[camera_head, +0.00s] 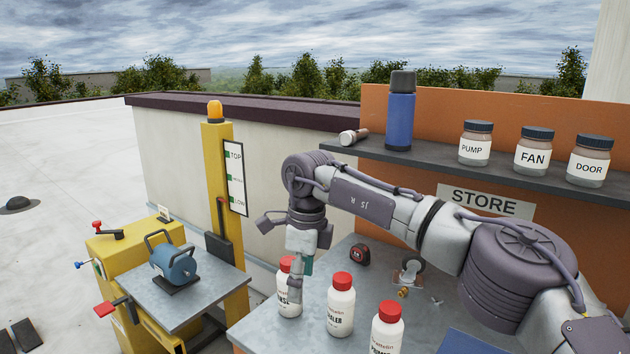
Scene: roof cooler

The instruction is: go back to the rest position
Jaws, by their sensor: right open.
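My right arm comes in from the right and reaches across the metal bench (255,330). My right gripper (298,285) points down, open, at the leftmost white bottle with a red cap (287,304). Its fingers hide part of that bottle's cap and side; I cannot tell whether they touch it. A second white bottle (340,315) and a third (386,335) stand upright in a row to the right, apart from the gripper. My left gripper is not in view.
A shelf (425,160) behind my arm holds a blue flask (399,120), a lying torch (354,136) and labelled jars, PUMP (474,150), FAN (533,155) and DOOR (590,167). A tape measure (360,254) lies on the bench.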

